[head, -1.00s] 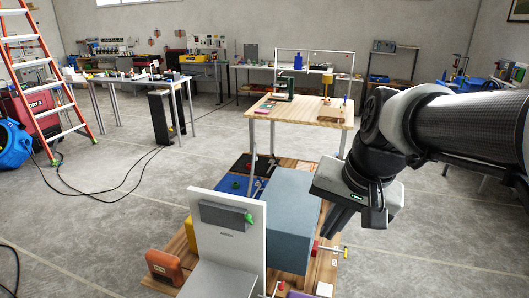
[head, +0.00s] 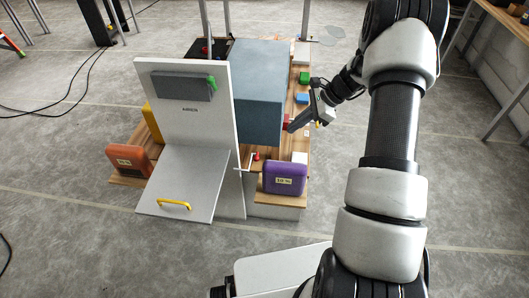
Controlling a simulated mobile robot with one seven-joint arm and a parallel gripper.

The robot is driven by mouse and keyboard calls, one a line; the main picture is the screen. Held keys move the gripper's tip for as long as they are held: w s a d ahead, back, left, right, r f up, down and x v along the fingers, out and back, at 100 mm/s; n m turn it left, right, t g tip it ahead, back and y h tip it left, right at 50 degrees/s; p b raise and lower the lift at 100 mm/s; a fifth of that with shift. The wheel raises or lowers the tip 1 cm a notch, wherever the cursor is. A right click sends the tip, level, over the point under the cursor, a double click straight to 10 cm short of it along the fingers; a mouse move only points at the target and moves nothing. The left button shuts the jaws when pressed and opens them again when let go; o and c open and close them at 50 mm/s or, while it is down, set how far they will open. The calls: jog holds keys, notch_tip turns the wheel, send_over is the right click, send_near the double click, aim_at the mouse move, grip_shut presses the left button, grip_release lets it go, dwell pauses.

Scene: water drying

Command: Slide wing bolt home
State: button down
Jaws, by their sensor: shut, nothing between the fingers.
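My gripper (head: 293,126) is shut and empty, its fingers pointing down and left beside the right face of the large grey box (head: 257,88). A small red part (head: 288,119) is at that face, right by the fingertips; I take it for the wing bolt's mount. A small yellow piece (head: 318,124) shows below the gripper body and looks like the end of the bolt. My fingers hide most of what lies between them, so I cannot tell how far in the bolt is, or whether my fingers touch it.
A white upright panel (head: 222,120) with a flap (head: 185,185) and yellow handle (head: 174,204) stands in front of the box. An orange case (head: 130,160) is at left, a purple case (head: 284,178) at front right. Green (head: 304,77) and blue (head: 302,98) blocks lie beyond the gripper.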

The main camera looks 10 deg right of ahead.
notch_tip(320, 180, down, 7)
jog(key=d+m, duration=0.1)
jog(key=m, duration=0.1)
jog(key=shift+w+r+y+b, duration=0.2)
jog(key=shift+w+y+b, duration=0.1)
jog(key=shift+w+b, duration=0.1)
jog(key=a+r+b+x, duration=0.1)
jog(key=x, duration=0.5)
jog(key=w+a+b+x, duration=0.1)
jog(key=x, duration=0.6)
jog(key=shift+r+b, duration=0.3)
jog(key=shift+r, duration=0.1)
